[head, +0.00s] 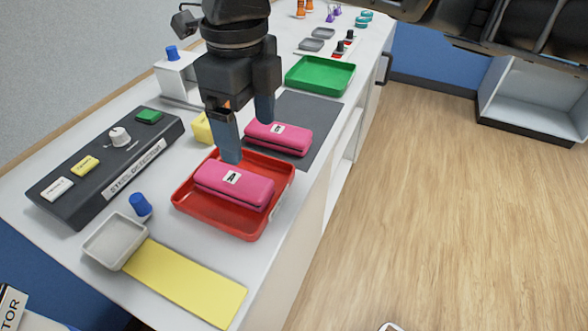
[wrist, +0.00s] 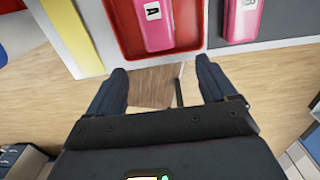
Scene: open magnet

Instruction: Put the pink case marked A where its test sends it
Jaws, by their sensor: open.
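The pink case marked A (head: 245,192) lies in the red tray (head: 250,233). In the wrist view the case A (wrist: 157,35) sits in the red tray (wrist: 125,40) at the top, beyond my fingertips. My gripper (head: 248,140) is open and empty, above the tray area in the head view. In the wrist view my gripper (wrist: 161,72) has wood floor between its fingers. A dark sloped box (head: 75,205) labelled as a steel detector, with a knob (head: 119,137) and green, yellow and white buttons, stands at left.
A second pink case (head: 285,143), its mark probably B, lies on a grey mat (head: 318,112). A green tray (head: 320,75) lies behind it. A yellow strip (head: 190,285), small grey tray (head: 113,240) and blue knob (head: 140,205) are in front.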

